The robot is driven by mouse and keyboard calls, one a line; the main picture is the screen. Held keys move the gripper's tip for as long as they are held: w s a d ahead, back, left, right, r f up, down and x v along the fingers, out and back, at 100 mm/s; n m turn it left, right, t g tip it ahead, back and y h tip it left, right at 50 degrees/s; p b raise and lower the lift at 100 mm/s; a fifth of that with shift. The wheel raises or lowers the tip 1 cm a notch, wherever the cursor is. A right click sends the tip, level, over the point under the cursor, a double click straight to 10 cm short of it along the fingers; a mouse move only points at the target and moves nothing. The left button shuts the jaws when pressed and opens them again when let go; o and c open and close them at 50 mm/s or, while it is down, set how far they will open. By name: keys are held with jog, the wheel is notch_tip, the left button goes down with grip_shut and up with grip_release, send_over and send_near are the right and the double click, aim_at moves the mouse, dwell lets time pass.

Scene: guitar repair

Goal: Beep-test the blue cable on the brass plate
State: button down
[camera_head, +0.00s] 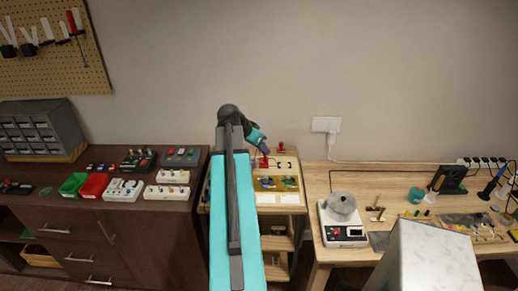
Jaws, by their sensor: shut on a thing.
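My gripper (264,151) is small and far off in the head view, at the end of the arm, over the left part of a light wooden stand. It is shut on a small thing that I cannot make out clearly. A small red thing (264,162) shows right at or below the fingertips; I cannot tell whether it is held. A yellow-brown tray (265,184) with small dark and coloured parts lies just in front. I cannot pick out the blue cable or the brass plate for certain at this size.
Another red piece (281,147) stands at the back of the stand. On the right, a wooden bench (375,180) holds a scale (343,232).

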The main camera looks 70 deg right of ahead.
jog(key=shift+w+f, duration=0.15)
jog(key=shift+w, duration=0.05)
jog(key=shift+f+b, duration=1)
jog(key=shift+f, duration=1.25)
jog(key=shift+a+b, duration=0.1)
jog(key=shift+b, duration=0.25)
jog(key=shift+f+b, duration=0.6)
jog(key=shift+b, duration=0.05)
dwell(4.5)
